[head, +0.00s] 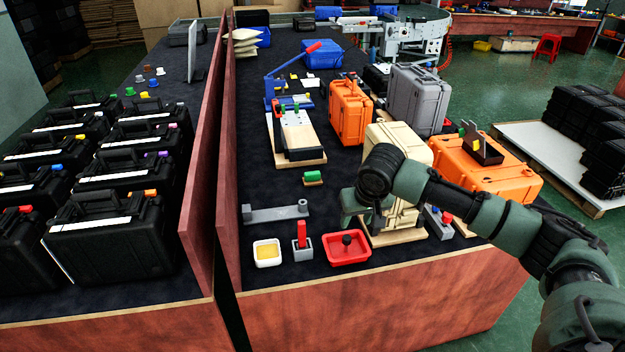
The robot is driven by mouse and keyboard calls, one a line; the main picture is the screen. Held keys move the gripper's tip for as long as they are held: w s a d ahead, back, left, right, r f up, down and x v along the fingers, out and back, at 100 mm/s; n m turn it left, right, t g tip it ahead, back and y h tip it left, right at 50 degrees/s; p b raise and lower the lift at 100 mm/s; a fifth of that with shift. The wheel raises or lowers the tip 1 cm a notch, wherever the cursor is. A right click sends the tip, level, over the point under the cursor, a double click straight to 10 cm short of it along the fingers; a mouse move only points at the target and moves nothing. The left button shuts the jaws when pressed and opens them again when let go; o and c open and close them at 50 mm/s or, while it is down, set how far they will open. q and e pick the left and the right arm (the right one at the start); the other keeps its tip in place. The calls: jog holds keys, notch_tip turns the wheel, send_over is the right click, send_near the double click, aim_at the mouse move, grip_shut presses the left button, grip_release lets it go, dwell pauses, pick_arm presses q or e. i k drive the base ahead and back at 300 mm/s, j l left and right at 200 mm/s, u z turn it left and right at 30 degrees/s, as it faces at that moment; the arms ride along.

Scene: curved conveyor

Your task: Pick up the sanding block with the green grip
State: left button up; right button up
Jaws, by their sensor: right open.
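The sanding block with the green grip (313,176) sits on the dark table top, left of my right arm. Its green grip is on top and a tan base shows below. My right gripper (356,212) is open, lower and to the right of the block, apart from it in the picture. My own wrist and forearm partly hide the gripper, so its fingertips are hard to make out. My left gripper is not in view.
A grey metal bracket (275,213), a white tray (267,253), a red-handled tool (302,240) and a red tray (346,248) lie in front. A beige case (398,142) and orange case (350,110) stand behind my arm. A wooden divider (228,160) rises at left.

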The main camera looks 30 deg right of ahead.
aim_at(311, 178)
jog(key=i+j+z, duration=0.15)
jog(key=i, duration=0.45)
jog(key=i+j+z, duration=0.2)
jog(key=i, duration=0.35)
jog(key=l, duration=0.1)
